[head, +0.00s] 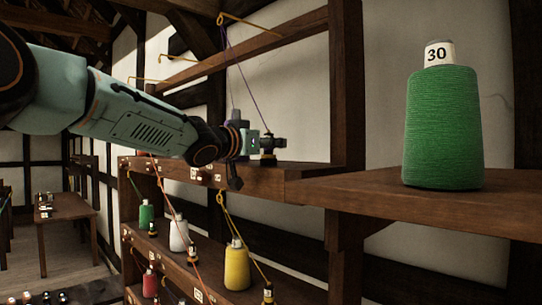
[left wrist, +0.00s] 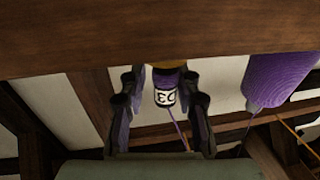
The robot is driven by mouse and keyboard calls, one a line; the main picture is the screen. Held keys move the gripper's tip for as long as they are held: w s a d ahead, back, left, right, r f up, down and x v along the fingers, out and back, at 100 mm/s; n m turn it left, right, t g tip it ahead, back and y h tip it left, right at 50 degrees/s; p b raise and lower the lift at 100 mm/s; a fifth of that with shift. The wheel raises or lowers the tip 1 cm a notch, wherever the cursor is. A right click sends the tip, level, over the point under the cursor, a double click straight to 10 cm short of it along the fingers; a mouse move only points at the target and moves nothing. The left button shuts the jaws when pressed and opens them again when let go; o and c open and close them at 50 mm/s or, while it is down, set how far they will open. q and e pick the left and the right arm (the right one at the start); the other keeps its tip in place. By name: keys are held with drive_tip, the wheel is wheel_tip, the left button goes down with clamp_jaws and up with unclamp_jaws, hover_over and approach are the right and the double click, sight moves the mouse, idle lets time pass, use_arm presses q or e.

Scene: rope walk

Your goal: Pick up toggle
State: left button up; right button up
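The toggle (left wrist: 165,97), a small dark piece with a white label and a purple thread, shows in the left wrist view between the two fingers of my left gripper (left wrist: 160,88). The fingers are spread on either side of it. A gap shows on its left; on the right I cannot tell whether a finger touches it. In the head view my left gripper (head: 266,146) is level with the upper shelf (head: 240,176), by the lower end of a purple thread (head: 246,85). My right gripper is not in view.
A purple cone (left wrist: 278,80) stands beside the gripper in the left wrist view. A large green cone marked 30 (head: 442,128) stands on the right shelf. A yellow cone (head: 237,267) and other cones and threads are below. A wooden beam (left wrist: 160,35) crosses the wrist view.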

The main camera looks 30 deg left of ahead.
use_arm(q)
drive_tip(key=shift+w+f, duration=0.15)
drive_tip(key=shift+w, duration=0.15)
drive_tip(key=shift+c, duration=0.8)
drive_tip(key=shift+w+a+f, duration=0.1)
drive_tip(key=shift+w+a, duration=0.05)
drive_tip(key=shift+a, duration=0.05)
drive_tip(key=shift+c, duration=0.7)
drive_tip(key=shift+a, duration=0.2)
drive_tip(key=shift+c, duration=0.9)
drive_tip(key=shift+s+a, duration=0.1)
drive_tip(key=shift+s, duration=0.15)
clamp_jaws()
drive_tip(key=shift+s+d+r, duration=0.15)
drive_tip(key=shift+d+r, duration=0.05)
drive_tip(key=shift+d, duration=0.1)
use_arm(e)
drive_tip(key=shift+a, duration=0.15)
use_arm(q)
drive_tip(key=shift+a, duration=0.15)
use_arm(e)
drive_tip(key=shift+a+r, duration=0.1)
